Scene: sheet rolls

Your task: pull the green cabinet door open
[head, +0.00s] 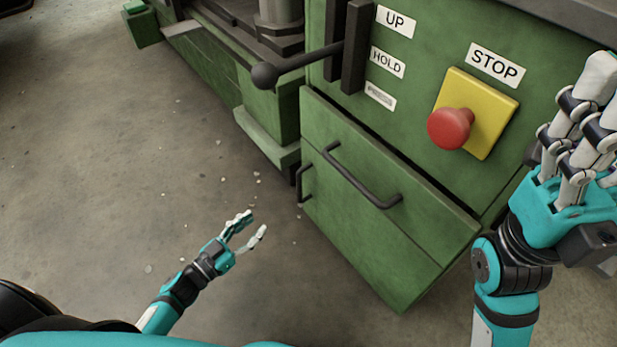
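The green cabinet door (355,241) is the lower front panel of the green machine. It looks shut, flush below a drawer front. A dark vertical bar handle (304,184) sits at its left edge. My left gripper (256,222) is a hand low over the floor, left of the handle and clearly apart from it. Its fingers and thumb are spread, with nothing between them. My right gripper (587,110) is at the right edge, in front of the machine panel, its fingers pointing up. It is partly cut off, and its grip is unclear.
Above the door is a drawer front (410,215) with a long dark handle (360,180). A red stop button (451,128) on a yellow plate (490,113) and a black-knobbed lever (290,68) stick out above. The concrete floor (120,150) at left is open, with small debris.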

